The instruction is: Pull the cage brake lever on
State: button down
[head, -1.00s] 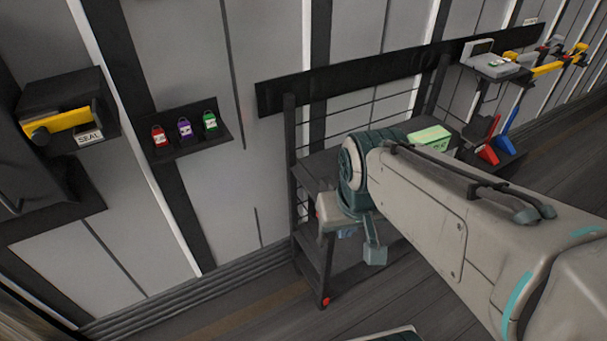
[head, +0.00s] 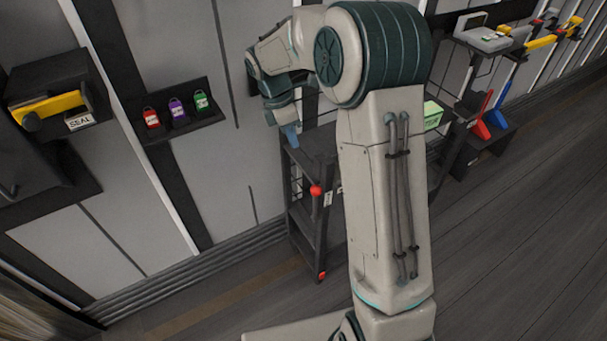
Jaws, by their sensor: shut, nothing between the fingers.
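The dark cage (head: 300,225) stands against the wall, partly hidden behind my arm. A red knob (head: 316,190) on its near side looks like the end of the brake lever. A smaller red piece (head: 322,275) sits low on the same corner post. I cannot tell from this view how the lever is set. My gripper (head: 291,137) is above the cage's left end, pointing down. It is shut and empty, above and to the left of the red knob and apart from it.
A wall shelf with red, purple and green padlocks (head: 178,111) is left of the cage. A green box (head: 432,115) and a dustpan-and-brush stand (head: 484,145) are right. The floor in front is clear.

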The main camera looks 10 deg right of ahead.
jog(key=w+a+f+n+g, duration=0.1)
jog(key=w+f+n, duration=0.5)
jog(key=f, duration=0.2)
jog(key=shift+w+a+f, duration=0.2)
jog(key=shift+w+f, duration=0.05)
jog(key=shift+f, duration=0.1)
jog(key=s+d+f+p, duration=0.3)
jog(key=s+d+f, duration=0.2)
jog(key=f, duration=0.5)
